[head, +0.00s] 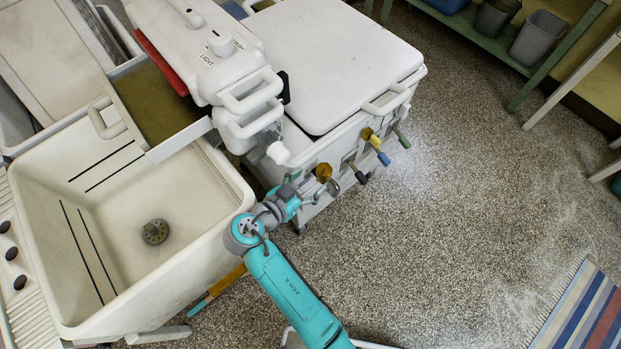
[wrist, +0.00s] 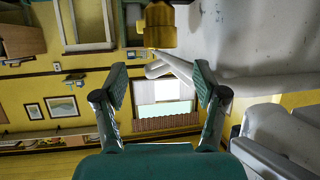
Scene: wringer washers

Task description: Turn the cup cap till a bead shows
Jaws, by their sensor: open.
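A brass cup cap (head: 323,172) sits on the near side of the white washer, low on its front edge. A second brass cup cap (head: 368,134) sits farther along the same side. In the wrist view a brass cup (wrist: 160,27) shows at the top, beyond the fingertips and roughly centred between them; I cannot tell for certain which cap it is. My gripper (wrist: 160,80) is open and empty, its two fingers apart. In the head view my gripper (head: 295,186) is just left of the nearer cap. No bead is visible.
The white washer (head: 335,60) carries a wringer head (head: 215,50) labelled LIGHT. Levers with blue (head: 383,158) and green (head: 404,141) tips stick out near the caps. A white sink (head: 110,220) stands at left.

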